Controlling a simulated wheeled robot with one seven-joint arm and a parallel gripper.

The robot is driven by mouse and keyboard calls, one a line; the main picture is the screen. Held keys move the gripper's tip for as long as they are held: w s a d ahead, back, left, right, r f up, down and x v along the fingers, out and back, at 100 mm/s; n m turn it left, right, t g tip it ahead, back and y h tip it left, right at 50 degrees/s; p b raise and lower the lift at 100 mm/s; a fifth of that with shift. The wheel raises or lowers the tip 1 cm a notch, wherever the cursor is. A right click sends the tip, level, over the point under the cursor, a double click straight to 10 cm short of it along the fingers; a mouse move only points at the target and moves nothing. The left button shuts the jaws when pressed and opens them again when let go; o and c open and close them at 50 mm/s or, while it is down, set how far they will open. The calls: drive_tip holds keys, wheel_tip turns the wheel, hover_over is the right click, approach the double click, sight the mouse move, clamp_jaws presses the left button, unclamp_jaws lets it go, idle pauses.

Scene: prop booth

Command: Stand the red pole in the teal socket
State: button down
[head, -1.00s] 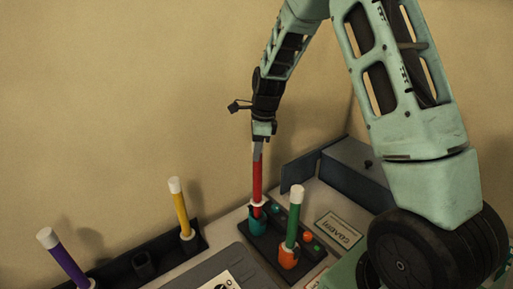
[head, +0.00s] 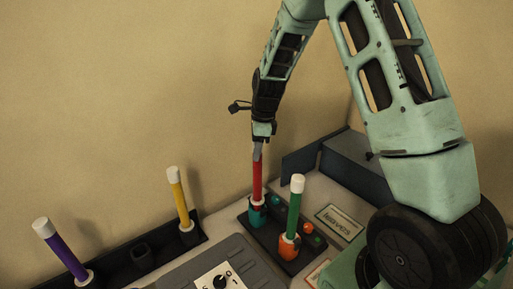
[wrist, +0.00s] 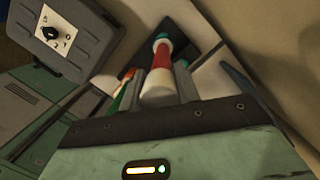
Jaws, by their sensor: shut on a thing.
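The red pole (head: 257,181) stands upright or nearly so, with a white collar near its foot. My gripper (head: 257,152) is shut on its top end. In the wrist view the pole (wrist: 162,58) runs away from between my fingers (wrist: 161,88), its white cap between them. The teal socket (head: 257,217) is directly under the pole, on a dark plate. The collar appears at the socket's mouth, and the pole's foot is hidden there. I cannot tell whether it is fully seated. Some teal shows past the pole in the wrist view (wrist: 163,36).
A green pole (head: 294,211) stands in an orange socket (head: 289,246) close to the right. A yellow pole (head: 179,198) and a purple pole (head: 61,249) stand in a dark rack at left, with an empty holder (head: 142,255) between. A grey dial panel (head: 212,268) lies in front.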

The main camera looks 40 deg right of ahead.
drive_tip(key=shift+f+b, duration=0.5)
drive_tip(key=shift+f, duration=0.5)
drive_tip(key=c, duration=0.9)
unclamp_jaws()
drive_tip(key=shift+c, duration=0.2)
drive_tip(key=shift+r, duration=0.1)
wheel_tip(320, 180, up, 17)
drive_tip(key=s+d+b, duration=0.1)
drive_tip(key=d+b, duration=0.1)
drive_tip(key=b, duration=0.2)
drive_tip(key=shift+s+d, duration=0.15)
drive_tip(key=shift+s, duration=0.1)
